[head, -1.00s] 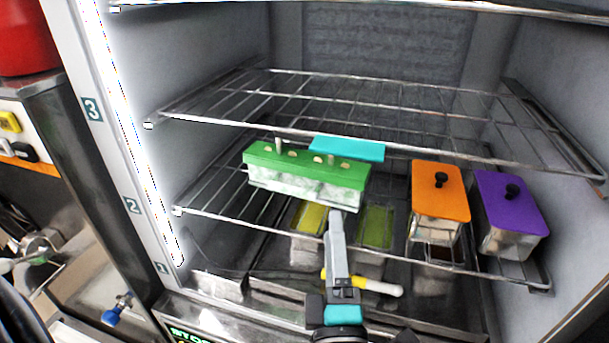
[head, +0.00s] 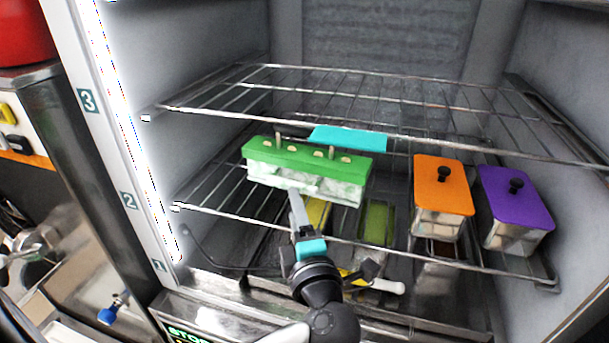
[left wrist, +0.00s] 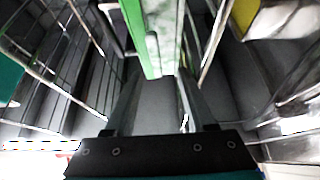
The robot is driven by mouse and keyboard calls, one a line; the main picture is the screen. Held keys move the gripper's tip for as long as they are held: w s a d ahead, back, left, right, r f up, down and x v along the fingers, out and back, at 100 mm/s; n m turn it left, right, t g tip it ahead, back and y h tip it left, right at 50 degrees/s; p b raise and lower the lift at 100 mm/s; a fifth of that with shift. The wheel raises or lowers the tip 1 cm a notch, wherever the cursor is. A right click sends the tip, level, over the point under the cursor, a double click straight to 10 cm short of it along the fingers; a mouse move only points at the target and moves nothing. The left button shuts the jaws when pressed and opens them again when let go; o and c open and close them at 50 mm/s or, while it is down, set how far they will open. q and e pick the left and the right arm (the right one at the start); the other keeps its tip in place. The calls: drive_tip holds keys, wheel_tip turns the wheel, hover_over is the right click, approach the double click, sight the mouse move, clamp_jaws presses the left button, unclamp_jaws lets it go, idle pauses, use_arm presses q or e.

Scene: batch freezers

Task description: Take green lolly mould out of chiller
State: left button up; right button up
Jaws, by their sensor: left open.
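The green lolly mould (head: 308,152) has a green top with several sticks and a frosty pale body. It sits on the wire shelf by the "2" label in the chiller. My left gripper (head: 294,194) is open at the mould's front face, slightly left of its middle. In the left wrist view the green mould (left wrist: 146,42) runs down between the tips of the open left gripper (left wrist: 160,80). I cannot tell whether either finger touches it. My right gripper is not in view.
A teal lid (head: 348,138) lies just behind the mould. An orange-lidded tub (head: 443,183) and a purple-lidded tub (head: 515,197) stand to the right. A wire shelf (head: 400,125) runs close above. Yellow (head: 318,212) and green (head: 376,222) tubs sit lower down.

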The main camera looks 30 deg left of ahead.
sight(301, 175)
use_arm(q)
drive_tip(key=shift+r+b+x, duration=0.15)
drive_tip(key=shift+b+x, duration=0.4)
drive_tip(key=shift+x, duration=0.75)
drive_tip(key=shift+r+b+x, duration=0.1)
drive_tip(key=shift+b+x, duration=0.45)
drive_tip(key=shift+x, duration=0.8)
drive_tip(key=shift+w+d, duration=0.15)
drive_tip(key=shift+d, duration=0.05)
clamp_jaws()
drive_tip(key=shift+r, duration=0.15)
